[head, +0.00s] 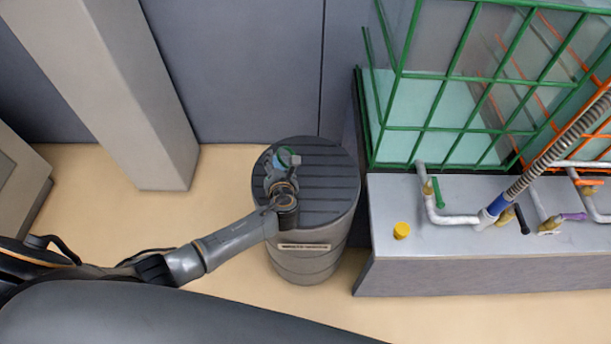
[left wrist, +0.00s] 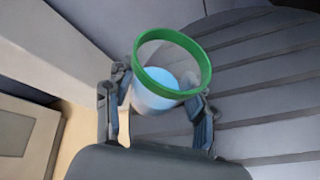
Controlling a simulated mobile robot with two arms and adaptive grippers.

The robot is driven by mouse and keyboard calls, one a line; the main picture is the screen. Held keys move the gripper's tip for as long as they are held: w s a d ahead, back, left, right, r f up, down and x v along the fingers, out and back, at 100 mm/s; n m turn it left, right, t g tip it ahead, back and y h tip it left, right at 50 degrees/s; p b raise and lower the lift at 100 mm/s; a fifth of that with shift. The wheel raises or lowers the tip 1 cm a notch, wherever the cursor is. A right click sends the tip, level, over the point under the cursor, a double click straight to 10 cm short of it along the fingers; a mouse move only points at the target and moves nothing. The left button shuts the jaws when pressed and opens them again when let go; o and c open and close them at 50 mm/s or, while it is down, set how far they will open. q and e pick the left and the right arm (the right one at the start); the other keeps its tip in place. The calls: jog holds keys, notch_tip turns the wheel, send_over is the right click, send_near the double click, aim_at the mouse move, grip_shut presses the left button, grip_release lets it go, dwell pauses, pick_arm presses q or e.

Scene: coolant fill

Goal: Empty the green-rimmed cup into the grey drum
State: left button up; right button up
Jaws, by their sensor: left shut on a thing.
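The green-rimmed cup (left wrist: 205,58) is held between the fingers of my left gripper (left wrist: 160,98), which is shut on it. In the left wrist view I look into its mouth and see a pale blue surface inside; I cannot tell whether it is liquid. In the head view my left gripper (head: 284,172) and the cup (head: 287,155) are over the top of the grey drum (head: 310,262). The drum has a dark slatted top (head: 330,175), which also shows behind the cup in the left wrist view (left wrist: 265,95). My right gripper is not in view.
A grey bench (head: 470,262) stands right of the drum, with a yellow cap (head: 401,230), pipes and a ribbed hose (head: 550,150) on it. A green cage (head: 440,128) stands behind the bench. A beige post (head: 150,110) is at the left. Floor left of the drum is clear.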

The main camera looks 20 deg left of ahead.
pick_arm(q)
jog(key=shift+d+f+m+b, duration=0.1)
jog(key=shift+f+m+b, duration=0.1)
jog(key=shift+m+b, duration=0.15)
jog(key=shift+r+m+y+b, duration=0.3)
jog(key=shift+r+m+y, duration=0.15)
jog(key=shift+y, duration=0.15)
dwell(0.6)
jog(key=shift+f+b, duration=0.15)
jog(key=shift+b, duration=0.15)
jog(key=shift+f+m+y+b, duration=0.25)
jog(key=shift+m+y+b, duration=0.25)
jog(key=shift+b, duration=0.45)
jog(key=shift+w+d+r+m+y+b, duration=0.1)
jog(key=shift+r+m+y+b, duration=0.25)
jog(key=shift+m+b, duration=0.35)
dwell(0.5)
jog(key=shift+w+d+f+m+y+p, duration=0.2)
jog(key=shift+d+f+m+y+p, duration=0.2)
jog(key=shift+d+m, duration=0.3)
dwell(0.7)
jog(key=shift+d+r+m+t+y+p, duration=0.2)
jog(key=shift+r+m+t+y+p, duration=0.2)
jog(key=shift+m+p, duration=0.45)
dwell(0.7)
